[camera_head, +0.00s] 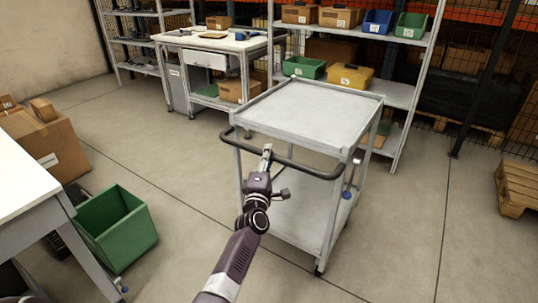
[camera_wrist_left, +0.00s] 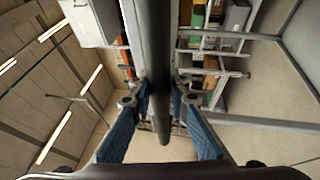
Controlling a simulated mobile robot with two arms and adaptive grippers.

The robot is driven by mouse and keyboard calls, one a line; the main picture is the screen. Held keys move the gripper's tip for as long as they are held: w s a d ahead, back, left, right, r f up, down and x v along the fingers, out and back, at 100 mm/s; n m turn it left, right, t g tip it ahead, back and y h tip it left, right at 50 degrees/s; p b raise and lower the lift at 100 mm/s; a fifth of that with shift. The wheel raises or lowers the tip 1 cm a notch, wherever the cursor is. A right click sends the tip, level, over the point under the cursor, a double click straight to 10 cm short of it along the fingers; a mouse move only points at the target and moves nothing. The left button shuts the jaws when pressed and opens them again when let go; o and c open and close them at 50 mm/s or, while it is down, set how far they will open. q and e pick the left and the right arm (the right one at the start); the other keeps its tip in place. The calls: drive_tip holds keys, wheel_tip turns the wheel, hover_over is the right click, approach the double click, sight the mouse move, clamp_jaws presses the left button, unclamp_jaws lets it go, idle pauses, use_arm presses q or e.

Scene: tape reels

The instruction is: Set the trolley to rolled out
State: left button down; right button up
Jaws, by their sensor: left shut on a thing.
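The trolley (camera_head: 315,112) is a grey two-shelf cart standing on the floor in the middle of the head view, with an empty top. Its black push handle (camera_head: 310,171) runs along the near side. My left gripper (camera_head: 267,152) is at this handle, near its middle. In the left wrist view the dark handle bar (camera_wrist_left: 160,90) passes between the two blue-padded fingers of the left gripper (camera_wrist_left: 158,100), which are shut on it. The fingertips are partly hidden in the head view. My right gripper does not show.
A green bin (camera_head: 115,228) stands on the floor at left, beside a white table (camera_head: 22,178) and a cardboard box (camera_head: 45,140). Behind the trolley is a shelf rack (camera_head: 398,95) with bins. A pallet (camera_head: 518,185) lies at right. Floor in front and right is clear.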

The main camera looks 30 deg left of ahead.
use_arm(q)
drive_tip(key=shift+w, duration=0.1)
drive_tip(key=shift+r, duration=0.1)
drive_tip(key=c, duration=2.1)
unclamp_jaws()
drive_tip(key=shift+w+d, duration=0.1)
drive_tip(key=shift+o, duration=1.4)
drive_tip(key=shift+w+f, duration=0.1)
drive_tip(key=shift+f, duration=0.1)
drive_tip(key=shift+r, duration=0.1)
